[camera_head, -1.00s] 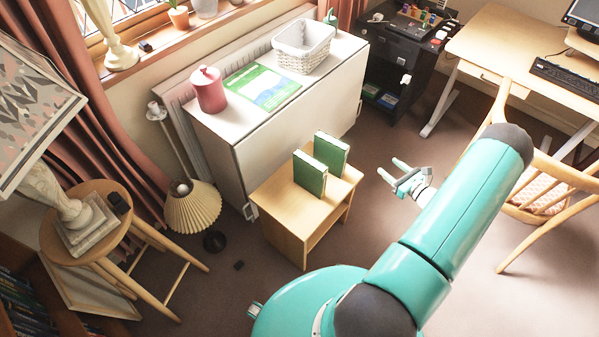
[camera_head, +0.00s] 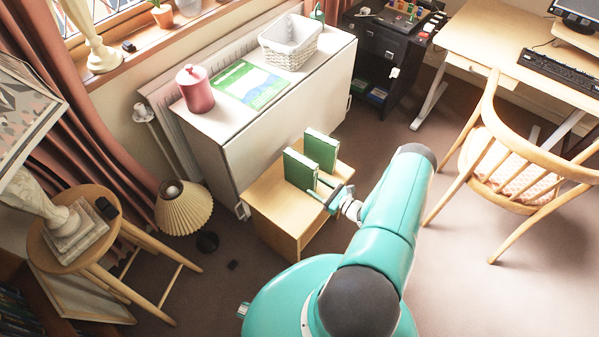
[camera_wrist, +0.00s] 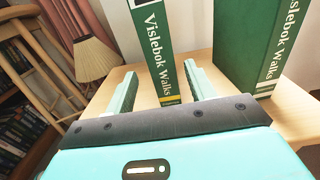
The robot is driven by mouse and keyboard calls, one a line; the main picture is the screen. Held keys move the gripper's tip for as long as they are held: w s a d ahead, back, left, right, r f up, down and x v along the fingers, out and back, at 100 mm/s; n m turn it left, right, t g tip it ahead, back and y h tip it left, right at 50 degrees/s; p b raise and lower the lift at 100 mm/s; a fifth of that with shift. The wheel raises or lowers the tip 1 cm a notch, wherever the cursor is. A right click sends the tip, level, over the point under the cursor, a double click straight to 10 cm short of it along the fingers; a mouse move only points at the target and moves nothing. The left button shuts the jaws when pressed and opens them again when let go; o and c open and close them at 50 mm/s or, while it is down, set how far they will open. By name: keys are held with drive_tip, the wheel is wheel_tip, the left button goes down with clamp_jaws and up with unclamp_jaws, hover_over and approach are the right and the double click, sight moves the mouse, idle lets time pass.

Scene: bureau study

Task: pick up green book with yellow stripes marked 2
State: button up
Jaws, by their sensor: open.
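Two green books stand upright on a small wooden table: a left one (camera_head: 300,170) and a right one (camera_head: 321,150) in the head view. My gripper (camera_head: 322,190) is open at the table's near side, by the left book. In the wrist view the left book's spine (camera_wrist: 152,45) stands ahead between my two fingers (camera_wrist: 161,76), and the right book (camera_wrist: 250,45) stands outside the right finger. I cannot tell whether the fingers touch the book.
A wooden chair (camera_head: 487,150) is at right, a stool (camera_head: 75,250) and lamp (camera_head: 183,209) at left.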

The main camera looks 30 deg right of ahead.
sight(306, 178)
drive_tip(key=x, duration=0.6)
drive_tip(key=shift+w, duration=0.4)
drive_tip(key=shift+d, duration=0.1)
clamp_jaws()
